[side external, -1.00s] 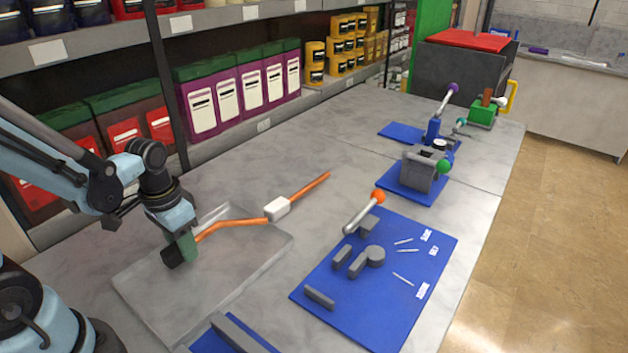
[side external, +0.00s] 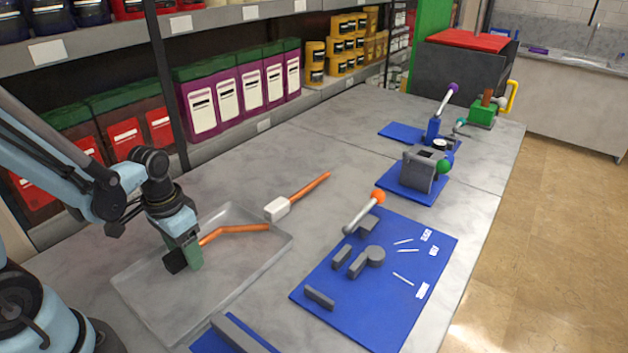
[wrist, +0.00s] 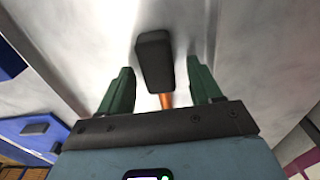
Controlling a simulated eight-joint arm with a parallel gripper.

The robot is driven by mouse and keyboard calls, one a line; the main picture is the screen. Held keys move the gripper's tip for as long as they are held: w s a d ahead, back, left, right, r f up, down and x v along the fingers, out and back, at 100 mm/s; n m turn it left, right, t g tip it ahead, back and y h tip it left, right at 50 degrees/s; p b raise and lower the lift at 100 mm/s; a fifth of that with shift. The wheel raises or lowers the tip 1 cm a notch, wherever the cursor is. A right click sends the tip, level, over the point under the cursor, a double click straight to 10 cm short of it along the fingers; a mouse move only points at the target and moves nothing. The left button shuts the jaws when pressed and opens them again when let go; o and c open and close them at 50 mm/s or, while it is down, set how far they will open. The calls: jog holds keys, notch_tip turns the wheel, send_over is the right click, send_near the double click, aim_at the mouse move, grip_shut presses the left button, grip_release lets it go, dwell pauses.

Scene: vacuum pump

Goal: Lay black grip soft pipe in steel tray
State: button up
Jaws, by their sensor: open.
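The black grip soft pipe (side external: 240,229) is orange and slightly bent, and it lies within the steel tray (side external: 222,272). Its black grip (wrist: 153,58) sits between my fingers in the wrist view, with gaps on both sides. A bit of the orange pipe (wrist: 166,101) shows below the grip. My gripper (side external: 187,258) is low over the left part of the tray, with its green fingers (wrist: 160,85) open. The side view does not clearly show whether the grip rests on the tray floor.
An orange pipe with a white grip (side external: 277,209) lies on the table just beyond the tray. A blue board (side external: 390,290) with grey blocks and an orange-knobbed lever (side external: 365,212) is to the right. Another blue board (side external: 215,340) is near the tray's front edge. Shelves stand behind.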

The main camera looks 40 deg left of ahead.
jog(key=shift+r, duration=0.15)
jog(key=shift+r, duration=5.8)
jog(key=w+d+r+t, duration=0.1)
jog(key=w+d+t, duration=0.2)
jog(key=d+t, duration=0.3)
jog(key=shift+w+r+t, duration=0.15)
jog(key=shift+w+t, duration=0.15)
jog(key=shift+w, duration=0.1)
